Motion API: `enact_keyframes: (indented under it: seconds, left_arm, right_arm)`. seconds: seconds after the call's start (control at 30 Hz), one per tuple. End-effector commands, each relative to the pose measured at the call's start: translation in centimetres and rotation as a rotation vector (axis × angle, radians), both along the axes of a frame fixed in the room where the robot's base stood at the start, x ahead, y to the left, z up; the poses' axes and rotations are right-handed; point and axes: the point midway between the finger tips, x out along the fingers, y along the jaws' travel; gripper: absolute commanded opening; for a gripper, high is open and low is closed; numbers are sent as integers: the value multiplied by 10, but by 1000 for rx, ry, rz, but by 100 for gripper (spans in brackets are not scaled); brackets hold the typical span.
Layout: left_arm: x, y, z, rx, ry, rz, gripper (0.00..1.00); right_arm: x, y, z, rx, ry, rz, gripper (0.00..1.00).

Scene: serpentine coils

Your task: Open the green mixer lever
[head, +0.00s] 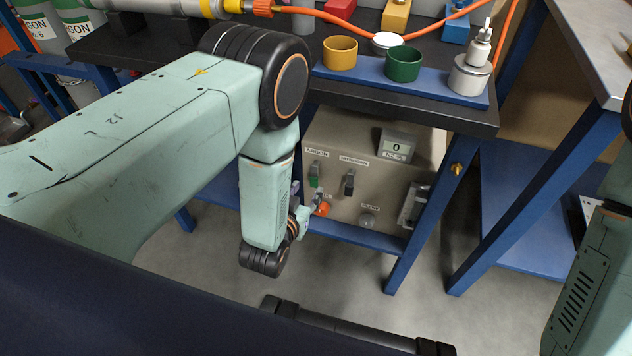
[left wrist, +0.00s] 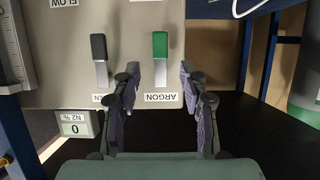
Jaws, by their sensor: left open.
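The green mixer lever (head: 314,182) is on the front of a beige panel box (head: 384,178), under a label reading ARGON. In the left wrist view, which is upside down, the green lever (left wrist: 160,45) has a green grip and a metal stem. My left gripper (head: 306,199) is close to the panel, just below the lever in the head view. In the wrist view its open fingers (left wrist: 160,70) stand on either side of the stem, with gaps on both sides. I cannot tell whether they reach around it in depth. My right gripper is not in view.
A black lever (head: 349,185) sits beside the green one. An orange knob (head: 322,209) is just below, near the gripper. A display (head: 397,146) reads 0. The dark tabletop (head: 440,115) with cups overhangs the box, and a blue table leg (head: 417,235) stands to the right.

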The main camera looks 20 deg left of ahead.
Motion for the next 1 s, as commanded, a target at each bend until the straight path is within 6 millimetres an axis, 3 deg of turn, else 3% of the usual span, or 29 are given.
enact_keyframes:
  seconds: [0.33, 0.73, 1.0]
  left_arm:
    - [47, -1, -22, 1, -1, -1, 43]
    - [57, -4, -24, 0, 1, -4, 43]
    - [57, -4, -24, 1, 1, -4, 22]
  right_arm:
    - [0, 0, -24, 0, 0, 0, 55]
    - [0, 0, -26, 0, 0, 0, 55]
    - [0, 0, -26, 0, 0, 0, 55]
